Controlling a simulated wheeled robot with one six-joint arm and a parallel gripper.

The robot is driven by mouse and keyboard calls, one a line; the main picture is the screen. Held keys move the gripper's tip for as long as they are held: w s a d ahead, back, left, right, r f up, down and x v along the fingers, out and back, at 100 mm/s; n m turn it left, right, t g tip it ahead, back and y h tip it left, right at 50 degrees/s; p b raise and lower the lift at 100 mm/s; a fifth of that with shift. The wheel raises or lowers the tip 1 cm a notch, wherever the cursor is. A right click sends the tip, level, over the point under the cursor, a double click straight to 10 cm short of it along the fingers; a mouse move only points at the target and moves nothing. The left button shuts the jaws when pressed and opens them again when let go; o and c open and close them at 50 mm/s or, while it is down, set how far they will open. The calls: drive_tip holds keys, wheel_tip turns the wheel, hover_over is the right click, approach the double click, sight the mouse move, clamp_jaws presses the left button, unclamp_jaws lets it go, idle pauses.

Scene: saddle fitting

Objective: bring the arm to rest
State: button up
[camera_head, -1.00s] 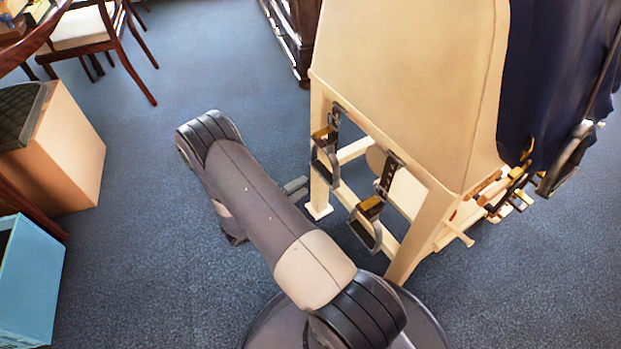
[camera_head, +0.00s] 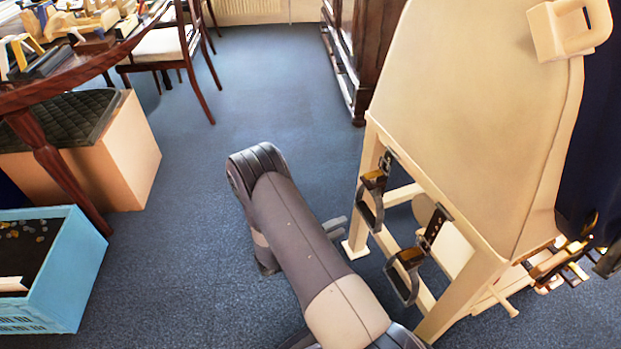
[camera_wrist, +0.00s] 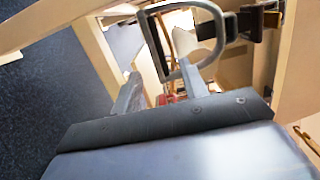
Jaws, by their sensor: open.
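My arm (camera_head: 300,235) is bent low over the floor, with its elbow to the left of the cream wooden saddle stand (camera_head: 470,130). My gripper (camera_wrist: 161,72) is open in the wrist view, its two grey fingers apart. In the head view the gripper is mostly hidden by my arm; a grey piece of it shows beside the stand's leg. A metal stirrup (camera_wrist: 220,55) hangs close in front of the fingers in the wrist view; I cannot tell whether it touches them. In the head view two stirrups on straps, a left one (camera_head: 371,200) and a right one (camera_head: 403,275), hang at the stand's end.
A blue crate (camera_head: 75,275) and a tan box (camera_head: 135,150) with a dark quilted pad (camera_head: 60,120) stand at left, by a cluttered wooden table. A dark cabinet (camera_head: 345,60) stands behind. Open blue carpet (camera_head: 270,95) lies between. Dark blue cloth hangs at right.

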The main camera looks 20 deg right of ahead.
sight(364, 216)
drive_tip(key=d+b, duration=0.1)
drive_tip(key=d, duration=0.2)
drive_tip(key=w+d, duration=0.1)
drive_tip(key=d, duration=0.3)
drive_tip(key=d+b, duration=0.1)
drive_tip(key=d, duration=0.2)
drive_tip(key=shift+w+d+f+b, duration=0.1)
drive_tip(key=shift+w+d+b, duration=0.1)
drive_tip(key=shift+b, duration=0.1)
drive_tip(key=shift+f+b, duration=0.3)
drive_tip(key=shift+f, duration=0.4)
